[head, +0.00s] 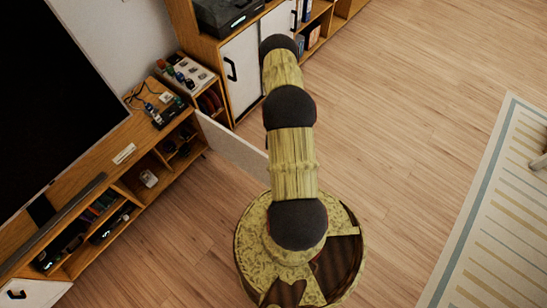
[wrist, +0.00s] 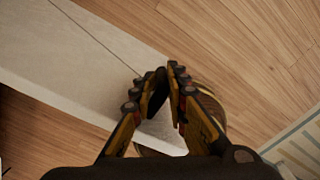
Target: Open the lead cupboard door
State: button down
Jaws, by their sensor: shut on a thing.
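The white cupboard door (head: 232,143) stands swung out from the right end of the low wooden TV unit (head: 122,177). Its far part passes behind my arm in the head view. In the wrist view, a pale panel (wrist: 75,60) that looks like this door runs in from the left to my gripper (wrist: 167,72). My gripper is shut on the door near its free end. The fingers hide the grip, so I cannot tell whether they hold a handle or the edge. My gripper is hidden in the head view.
Another white door with a black handle (head: 17,294) is at the unit's lower left. A taller cabinet with white doors (head: 241,71) stands behind, near a small shelf with jars (head: 186,75). A large dark screen (head: 50,95) is at left. Wood floor (head: 415,130) is clear up to the striped rug (head: 505,215).

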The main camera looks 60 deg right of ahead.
jog(key=shift+s+a+f, duration=0.15)
jog(key=shift+s+a, duration=0.2)
jog(key=shift+s, duration=0.2)
jog(key=c, duration=1.9)
grip_release()
jog(key=shift+o, duration=0.3)
jog(key=shift+w+d, duration=0.15)
jog(key=shift+d, duration=0.05)
jog(key=shift+w+d+r, duration=0.1)
jog(key=shift+w+r, duration=0.1)
jog(key=shift+r, duration=3.65)
